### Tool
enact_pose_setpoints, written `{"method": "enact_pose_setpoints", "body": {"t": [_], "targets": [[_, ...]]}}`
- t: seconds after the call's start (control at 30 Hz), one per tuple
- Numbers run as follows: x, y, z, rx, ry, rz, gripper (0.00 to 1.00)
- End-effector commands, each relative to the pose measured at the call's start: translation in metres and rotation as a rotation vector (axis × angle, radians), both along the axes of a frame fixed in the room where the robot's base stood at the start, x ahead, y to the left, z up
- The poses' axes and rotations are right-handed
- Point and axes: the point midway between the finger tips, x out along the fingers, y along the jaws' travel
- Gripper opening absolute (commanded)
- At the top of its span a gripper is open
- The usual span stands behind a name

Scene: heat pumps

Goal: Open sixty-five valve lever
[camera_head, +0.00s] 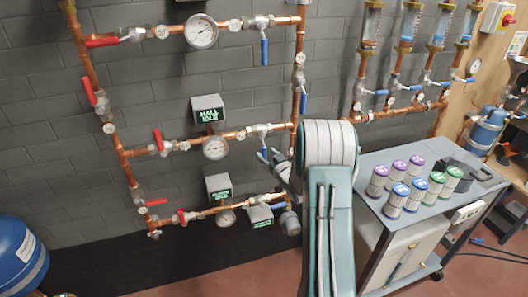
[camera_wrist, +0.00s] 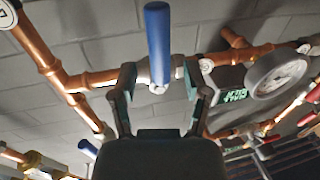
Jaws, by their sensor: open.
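A blue valve lever (camera_wrist: 158,42) stands across a copper pipe in the wrist view, square to it, on a silver valve body (camera_wrist: 158,72). My open gripper (camera_wrist: 160,82) has one finger on each side of this valve, apart from the lever, with nothing held. In the head view my gripper (camera_head: 272,158) is at the middle pipe row, just below the valve (camera_head: 262,130) at its right end, partly hidden by my arm. The round tags (camera_head: 241,135) are too small to read, so I cannot tell which valve is sixty-five.
A pressure gauge (camera_wrist: 279,75) sits on the same pipe. Other blue levers (camera_head: 264,50) and red levers (camera_head: 158,139) are on nearby pipes. A display box (camera_head: 208,108) is above the middle row. A grey cart (camera_head: 408,222) with several canisters stands to the right.

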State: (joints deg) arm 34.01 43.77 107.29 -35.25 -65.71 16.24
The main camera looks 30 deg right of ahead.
Motion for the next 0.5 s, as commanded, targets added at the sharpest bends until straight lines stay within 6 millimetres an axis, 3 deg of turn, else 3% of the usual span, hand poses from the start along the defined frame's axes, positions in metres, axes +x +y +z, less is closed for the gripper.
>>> {"method": "enact_pose_setpoints", "body": {"t": [0.2,0.47,0.5], "targets": [[0.02,-0.001,0.0,0.0,0.0,0.001,0.61],[0.022,-0.001,0.0,0.0,0.0,0.0,0.61],[0.022,-0.001,0.0,0.0,0.0,0.0,0.52]]}}
